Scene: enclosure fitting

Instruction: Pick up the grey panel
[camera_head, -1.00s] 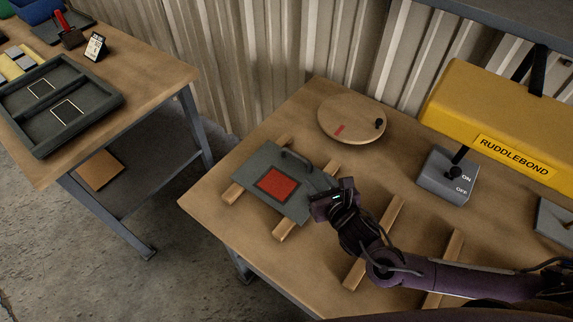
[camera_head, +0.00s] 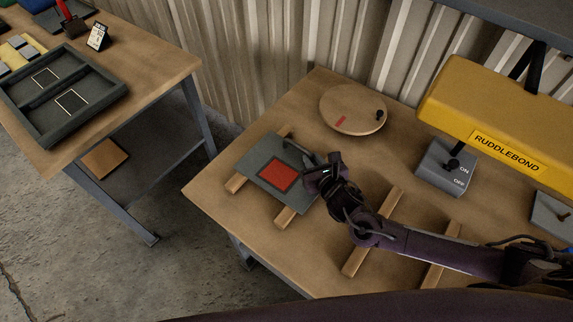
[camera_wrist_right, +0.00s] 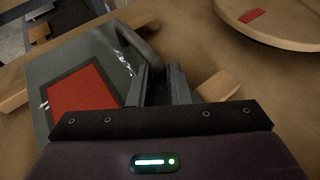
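The grey panel (camera_head: 258,157) lies on wooden strips on the right-hand workbench. It bears a red square (camera_head: 277,174) and a dark bar handle (camera_head: 298,150) near its far edge. My right gripper (camera_head: 312,167) is low over the panel's right side, by the handle. In the right wrist view the panel (camera_wrist_right: 85,48) is at the left, and the handle (camera_wrist_right: 140,42) runs up to the fingers (camera_wrist_right: 160,75). The fingers stand apart with a dark gap; whether the handle's end lies between them is hidden. My left gripper is not in view.
A round wooden disc (camera_head: 350,112) with a knob lies behind the panel. A grey ON/OFF switch box (camera_head: 444,170) and a yellow RUDDLEBOND machine (camera_head: 490,110) stand at the right. More wooden strips (camera_head: 372,232) lie near my right arm. A second bench at left holds a dark tray (camera_head: 100,102).

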